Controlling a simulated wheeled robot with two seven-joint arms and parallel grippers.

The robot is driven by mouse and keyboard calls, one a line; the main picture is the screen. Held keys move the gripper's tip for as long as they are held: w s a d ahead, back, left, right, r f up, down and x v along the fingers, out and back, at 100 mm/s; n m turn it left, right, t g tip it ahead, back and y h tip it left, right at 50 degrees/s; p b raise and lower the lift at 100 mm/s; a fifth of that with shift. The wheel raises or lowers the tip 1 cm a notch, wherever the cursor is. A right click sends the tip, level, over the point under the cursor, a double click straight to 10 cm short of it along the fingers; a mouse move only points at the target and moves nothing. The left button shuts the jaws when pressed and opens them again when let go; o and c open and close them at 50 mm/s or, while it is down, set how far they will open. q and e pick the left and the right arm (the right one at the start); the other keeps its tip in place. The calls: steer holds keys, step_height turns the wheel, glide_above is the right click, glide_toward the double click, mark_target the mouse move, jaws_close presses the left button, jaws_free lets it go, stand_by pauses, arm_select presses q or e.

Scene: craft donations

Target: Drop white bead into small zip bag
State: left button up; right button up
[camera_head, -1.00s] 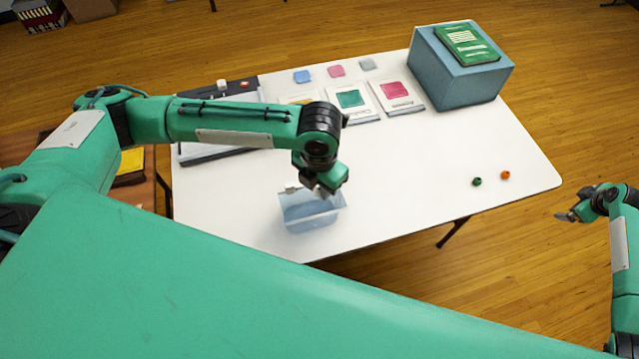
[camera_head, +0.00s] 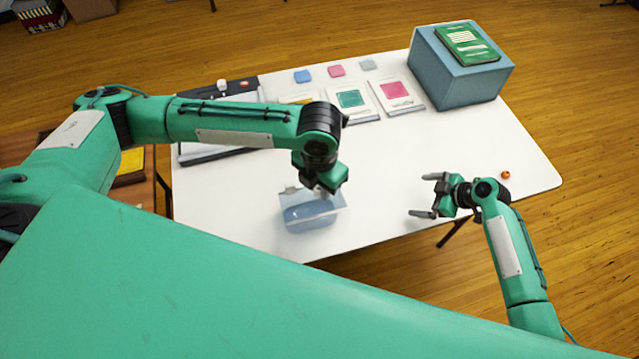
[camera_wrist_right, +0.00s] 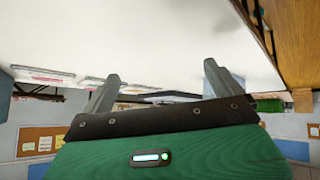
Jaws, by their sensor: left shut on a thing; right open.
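The small zip bag (camera_head: 312,215) looks like a clear bluish pouch standing open on the white table, left of centre. My left gripper (camera_head: 319,187) is directly above the bag's mouth, pointing down. It is shut on a small pale thing, which looks like the white bead; the fingers hide most of it, and contact with the bag's rim cannot be told. My right gripper (camera_head: 425,196) is open and empty over the table's front edge, right of the bag, fingers pointing left. Its two parted fingers also show in the right wrist view (camera_wrist_right: 160,85).
An orange bead (camera_head: 505,175) lies at the table's right. A blue box (camera_head: 455,75) with a green book (camera_head: 467,45) stands at the back right. Cards and small coloured squares lie along the back. The table (camera_head: 400,150) is clear between the grippers.

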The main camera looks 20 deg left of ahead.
mark_target(314, 211)
steer(key=s+a+g+y, duration=0.1)
steer(key=s+a, duration=0.3)
steer(key=a, duration=0.2)
steer(key=s+a+r+y, duration=0.1)
steer(key=s+a, duration=0.3)
steer(key=a, duration=0.3)
steer(key=s+a+r+n+g+y, duration=0.1)
steer(key=s+a, duration=0.3)
steer(key=a, duration=0.2)
steer(key=shift+s+a+g+y, duration=0.25)
steer(key=shift+s+g+y, duration=0.05)
steer(key=shift+y, duration=0.1)
steer(key=shift+x, duration=5)
steer(key=shift+c, duration=0.3)
jaws_close()
steer(key=shift+c, duration=2.3)
jaws_free()
steer(key=shift+c, duration=0.4)
